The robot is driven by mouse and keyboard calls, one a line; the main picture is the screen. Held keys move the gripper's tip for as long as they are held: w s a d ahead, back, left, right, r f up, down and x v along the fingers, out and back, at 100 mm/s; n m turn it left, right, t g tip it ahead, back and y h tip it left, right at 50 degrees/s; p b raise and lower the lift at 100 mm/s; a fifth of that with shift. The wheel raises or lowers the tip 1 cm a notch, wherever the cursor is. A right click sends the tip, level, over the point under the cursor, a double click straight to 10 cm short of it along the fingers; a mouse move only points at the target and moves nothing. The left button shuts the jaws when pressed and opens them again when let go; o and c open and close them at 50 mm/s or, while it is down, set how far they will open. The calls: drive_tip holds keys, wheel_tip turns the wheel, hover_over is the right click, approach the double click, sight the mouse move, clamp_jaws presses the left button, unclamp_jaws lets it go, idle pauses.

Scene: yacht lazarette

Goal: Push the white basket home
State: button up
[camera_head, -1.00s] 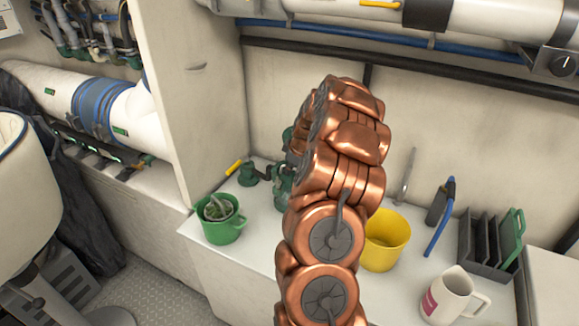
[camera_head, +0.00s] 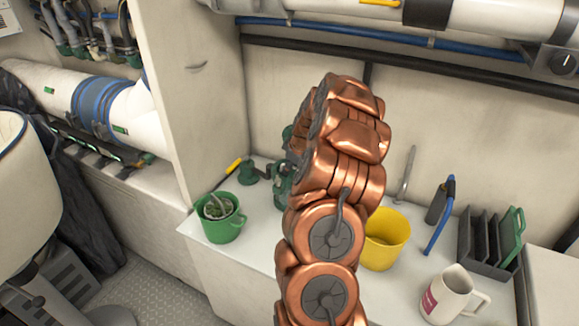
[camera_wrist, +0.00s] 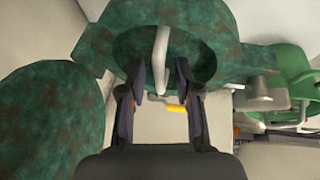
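I see no white basket in either view. My gripper (camera_wrist: 160,80) is open in the wrist view, its two dark fingers apart. A pale bar (camera_wrist: 161,45) of a dark green mottled fitting (camera_wrist: 120,47) shows just beyond and between the fingertips. I cannot tell whether the fingers touch the fitting. A yellow-ended lever (camera_wrist: 176,107) lies lower, seen between and beside the fingers. In the head view my copper arm stands in front of the counter and hides the gripper. Part of the green fitting (camera_head: 283,185) shows at the arm's left.
On the white counter stand a green pot (camera_head: 222,226), a yellow bucket (camera_head: 385,245), a white mug (camera_head: 446,298) and a dark rack (camera_head: 484,262). A blue-handled tool (camera_head: 438,228) leans near the rack. Pipes (camera_head: 480,18) run along the wall above.

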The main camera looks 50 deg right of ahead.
drive_tip(key=b+v, duration=0.3)
drive_tip(key=v, duration=0.9)
idle(0.5)
